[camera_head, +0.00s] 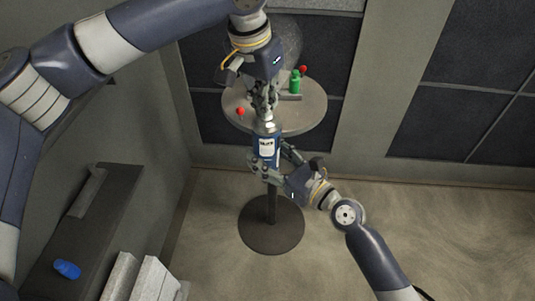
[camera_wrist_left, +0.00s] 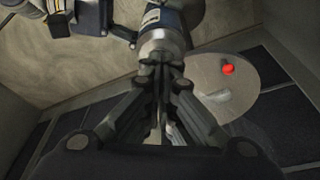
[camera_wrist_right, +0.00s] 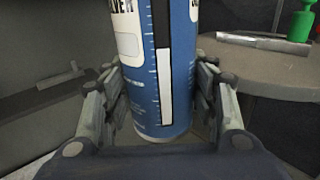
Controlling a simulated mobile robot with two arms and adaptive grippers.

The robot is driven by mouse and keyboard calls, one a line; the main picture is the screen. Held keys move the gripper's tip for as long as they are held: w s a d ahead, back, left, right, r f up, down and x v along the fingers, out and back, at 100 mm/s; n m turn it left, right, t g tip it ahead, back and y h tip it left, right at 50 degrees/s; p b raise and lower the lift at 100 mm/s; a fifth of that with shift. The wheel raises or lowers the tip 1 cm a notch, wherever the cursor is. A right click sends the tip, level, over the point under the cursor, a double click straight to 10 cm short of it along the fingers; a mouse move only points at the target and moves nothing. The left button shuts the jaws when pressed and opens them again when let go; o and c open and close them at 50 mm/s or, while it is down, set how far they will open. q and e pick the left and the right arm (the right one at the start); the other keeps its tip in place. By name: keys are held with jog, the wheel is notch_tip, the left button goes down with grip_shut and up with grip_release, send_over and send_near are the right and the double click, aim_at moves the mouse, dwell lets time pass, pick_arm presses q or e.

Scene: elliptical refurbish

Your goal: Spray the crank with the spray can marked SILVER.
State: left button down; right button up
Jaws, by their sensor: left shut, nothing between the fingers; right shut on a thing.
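A blue spray can (camera_head: 266,148) with a white label is upright between my grippers, in front of the round table. My right gripper (camera_head: 268,170) is shut around its lower body, and the can fills the right wrist view (camera_wrist_right: 178,60). The label lettering is only partly visible; I cannot read SILVER. My left gripper (camera_head: 265,112) is shut and empty, fingertips at the can's silvery top (camera_wrist_left: 162,42); I cannot tell whether they touch its nozzle. A grey metal bar (camera_wrist_right: 265,42) lies on the table, possibly the crank; its full shape is hidden.
The round table (camera_head: 308,112) stands on one post with a round base (camera_head: 262,236). A dark bench (camera_head: 95,225) with a blue object (camera_head: 67,269) is at left. The floor at right is clear.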

pick_arm(q)
jog(key=shift+w+d+v, duration=0.1)
jog(key=shift+w+v, duration=0.05)
jog(key=shift+v, duration=0.65)
jog(key=shift+w+d+v, duration=0.1)
jog(key=shift+w+v, duration=0.05)
jog(key=shift+v, duration=0.65)
jog(key=shift+w+d+v, duration=0.15)
jog(key=shift+v, duration=0.7)
pick_arm(e)
jog(key=shift+r, duration=0.2)
pick_arm(q)
jog(key=shift+r, duration=0.2)
jog(key=v, duration=1.1)
jog(key=shift+r, duration=0.35)
jog(key=shift+s+a, duration=0.1)
